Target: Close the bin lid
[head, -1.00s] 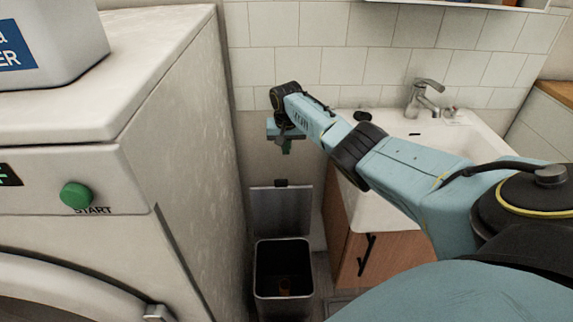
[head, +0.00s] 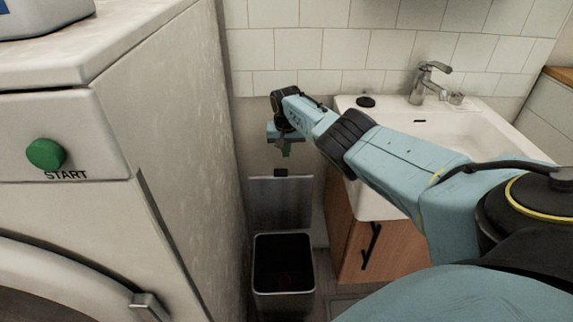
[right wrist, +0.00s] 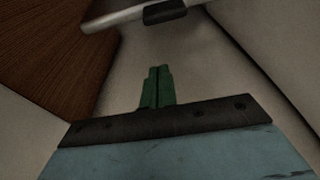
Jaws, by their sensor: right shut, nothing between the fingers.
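The bin (head: 284,295) stands on the floor between the washing machine and the sink cabinet. Its lid (head: 281,203) is open and stands upright behind the bin's mouth, with a dark tab (head: 281,172) on its top edge. My right gripper (head: 287,152) is above the lid, pointing down, with its green fingers shut and empty. In the right wrist view the shut fingers (right wrist: 157,87) point towards the lid's light edge and its dark tab (right wrist: 165,12), and a gap shows between them. My left gripper is not in view.
The washing machine (head: 180,130) stands close on the left. The wooden sink cabinet (head: 362,245) and the white sink (head: 440,130) are close on the right. The tiled wall (head: 300,45) is behind. The gap around the bin is narrow.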

